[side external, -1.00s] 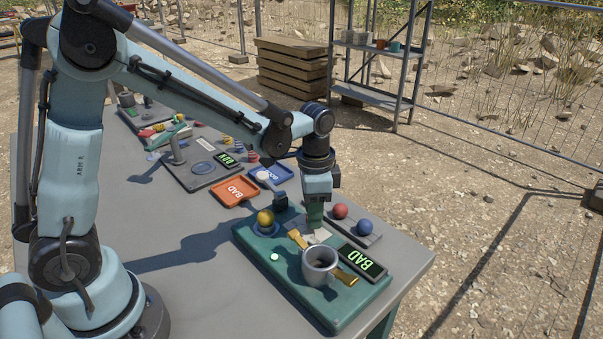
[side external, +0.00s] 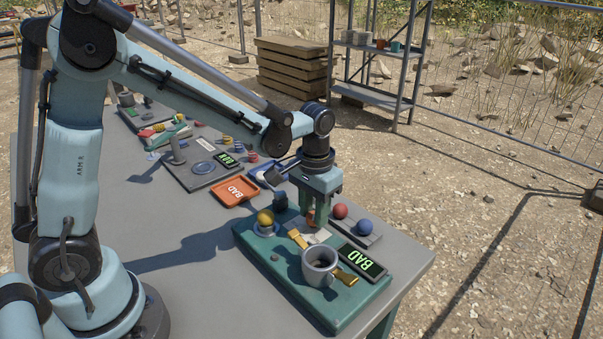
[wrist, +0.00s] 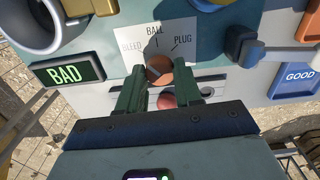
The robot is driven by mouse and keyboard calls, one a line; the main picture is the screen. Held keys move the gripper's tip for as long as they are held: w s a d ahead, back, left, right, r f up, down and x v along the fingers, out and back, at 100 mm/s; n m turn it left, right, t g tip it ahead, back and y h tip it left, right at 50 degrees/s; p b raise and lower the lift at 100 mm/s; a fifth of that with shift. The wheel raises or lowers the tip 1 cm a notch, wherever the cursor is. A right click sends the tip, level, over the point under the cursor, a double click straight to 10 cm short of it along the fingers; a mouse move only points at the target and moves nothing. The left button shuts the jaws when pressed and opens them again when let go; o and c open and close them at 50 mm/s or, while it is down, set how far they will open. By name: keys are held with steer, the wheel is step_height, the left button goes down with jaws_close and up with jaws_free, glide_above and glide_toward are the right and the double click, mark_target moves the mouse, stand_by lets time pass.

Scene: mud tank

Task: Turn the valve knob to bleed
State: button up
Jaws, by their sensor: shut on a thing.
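The valve knob (wrist: 159,68) is a round copper-orange piece on a white plate (wrist: 133,62) marked BLEED, BALL and PLUG. In the wrist view my gripper (wrist: 159,82) has its two green fingers on either side of the knob, shut on it. I cannot make out which mark the knob points to. In the side view my gripper (side external: 317,222) reaches down onto the teal panel (side external: 285,291), with a bit of orange showing between the fingers. The fingers hide part of the knob and plate there.
A red ball (side external: 340,211) and a blue ball (side external: 364,227) sit close to the right, a yellow ball (side external: 265,217) to the left.

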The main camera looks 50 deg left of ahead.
steer(key=shift+n, duration=1.1)
steer(key=o, duration=1)
steer(key=shift+o, duration=0.2)
steer(key=shift+r, duration=0.1)
step_height(320, 180, up, 12)
